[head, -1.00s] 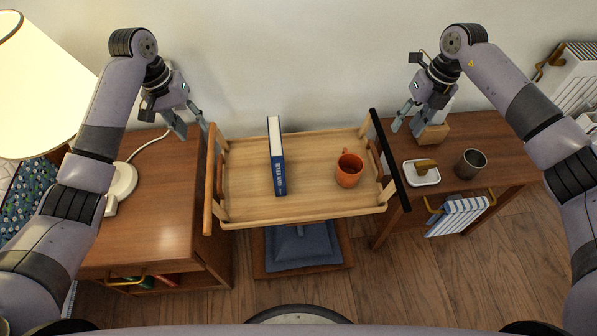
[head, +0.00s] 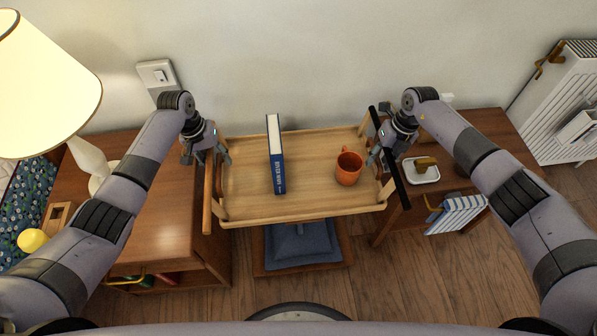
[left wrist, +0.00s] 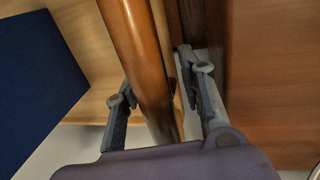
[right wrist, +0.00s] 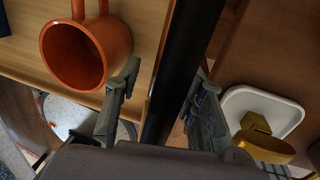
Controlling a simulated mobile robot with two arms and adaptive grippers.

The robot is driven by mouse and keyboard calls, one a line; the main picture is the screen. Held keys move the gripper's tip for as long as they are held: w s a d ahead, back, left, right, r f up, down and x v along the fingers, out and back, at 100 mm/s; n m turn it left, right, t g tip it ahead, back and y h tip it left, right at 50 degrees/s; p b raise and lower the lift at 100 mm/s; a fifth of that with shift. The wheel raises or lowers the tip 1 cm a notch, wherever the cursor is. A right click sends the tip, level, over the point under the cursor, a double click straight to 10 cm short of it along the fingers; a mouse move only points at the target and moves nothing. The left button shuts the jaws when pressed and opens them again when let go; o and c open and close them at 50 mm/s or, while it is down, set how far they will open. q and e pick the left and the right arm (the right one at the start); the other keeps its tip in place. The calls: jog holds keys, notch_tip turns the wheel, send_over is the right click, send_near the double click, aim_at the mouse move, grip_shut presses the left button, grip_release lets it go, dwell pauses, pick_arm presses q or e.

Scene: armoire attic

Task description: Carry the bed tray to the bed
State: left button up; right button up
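The wooden bed tray (head: 310,200) spans the gap between two wooden cabinets. It carries an upright blue book (head: 276,160) and an orange mug (head: 348,168). My left gripper (head: 218,158) is at the tray's left handle; in the left wrist view its open fingers (left wrist: 160,95) straddle the round brown bar (left wrist: 140,60). My right gripper (head: 383,155) is at the tray's right side; in the right wrist view its open fingers (right wrist: 165,100) straddle the black bar (right wrist: 185,60). I see gaps between fingers and bars.
A lamp (head: 45,85) stands at the left, with a yellow ball (head: 32,240) below it. A white dish (head: 421,171) with a brass object sits on the right cabinet, close to my right gripper. A blue cushion (head: 300,245) lies beneath the tray. A radiator (head: 560,105) is at the far right.

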pick_arm(q)
jog(key=shift+d+f, duration=0.1)
jog(key=shift+f, duration=0.55)
pick_arm(e)
jog(key=shift+a+f, duration=0.1)
jog(key=shift+f, duration=0.55)
pick_arm(q)
jog(key=shift+c, duration=0.2)
pick_arm(e)
jog(key=shift+c, duration=0.2)
pick_arm(q)
grip_shut()
pick_arm(e)
grip_shut()
pick_arm(q)
jog(key=shift+w+r, duration=0.15)
jog(key=shift+r, duration=0.15)
pick_arm(e)
jog(key=shift+w+r, duration=0.1)
jog(key=shift+r, duration=0.15)
